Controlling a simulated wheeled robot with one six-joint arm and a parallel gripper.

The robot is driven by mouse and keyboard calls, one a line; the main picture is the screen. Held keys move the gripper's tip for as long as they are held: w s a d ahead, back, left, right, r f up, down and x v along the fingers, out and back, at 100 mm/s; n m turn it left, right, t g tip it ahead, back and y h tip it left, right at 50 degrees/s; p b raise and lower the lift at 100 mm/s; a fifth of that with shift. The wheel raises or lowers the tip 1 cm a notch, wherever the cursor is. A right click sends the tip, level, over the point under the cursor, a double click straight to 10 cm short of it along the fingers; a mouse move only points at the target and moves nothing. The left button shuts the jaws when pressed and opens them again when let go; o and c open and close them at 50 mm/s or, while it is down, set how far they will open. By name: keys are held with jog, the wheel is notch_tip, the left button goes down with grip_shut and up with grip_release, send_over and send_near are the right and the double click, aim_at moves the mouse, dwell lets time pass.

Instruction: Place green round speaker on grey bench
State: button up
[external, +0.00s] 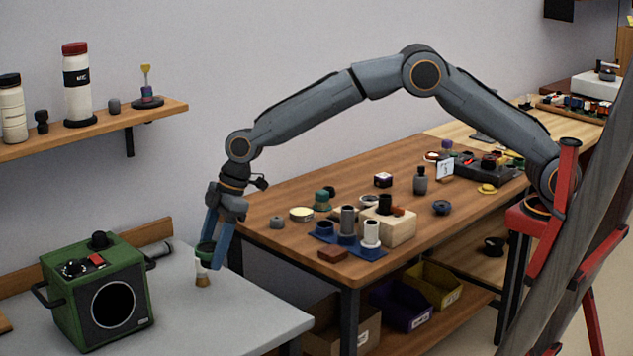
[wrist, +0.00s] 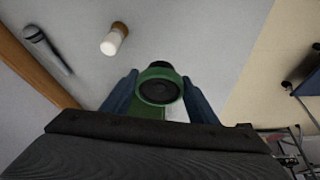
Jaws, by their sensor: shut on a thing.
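The green round speaker (external: 205,247) is between the two blue fingers of my gripper (external: 213,256), which is shut on it. In the wrist view the speaker (wrist: 158,88) shows its dark round face and green rim between the fingertips (wrist: 158,80). The grey bench (external: 235,312) lies below, at the lower left of the external view; it fills much of the wrist view (wrist: 215,40). The speaker appears held above the bench top; the exact gap is hard to judge. My fingers hide part of it in the external view.
A small white and tan bottle (external: 202,279) stands on the bench close by, apart from the speaker in the wrist view (wrist: 110,45). A green boxy device (external: 70,308) stands left. A microphone (wrist: 45,46) lies near the back edge. A cluttered wooden table (external: 300,255) is right.

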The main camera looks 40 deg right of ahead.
jog(key=s+a+n, duration=0.1)
jog(key=s+a, duration=0.5)
jog(key=s, duration=0.2)
notch_tip(320, 180, down, 10)
jog(key=shift+w+f+p, duration=0.1)
jog(key=shift+p, duration=1)
jog(key=shift+f, duration=0.15)
jog(key=o, duration=1.3)
jog(key=shift+f, duration=0.1)
jog(key=shift+r, duration=0.25)
jog(key=w+b+v, duration=0.1)
jog(key=b+v, duration=0.1)
jog(key=v, duration=1)
jog(key=shift+s, duration=0.35)
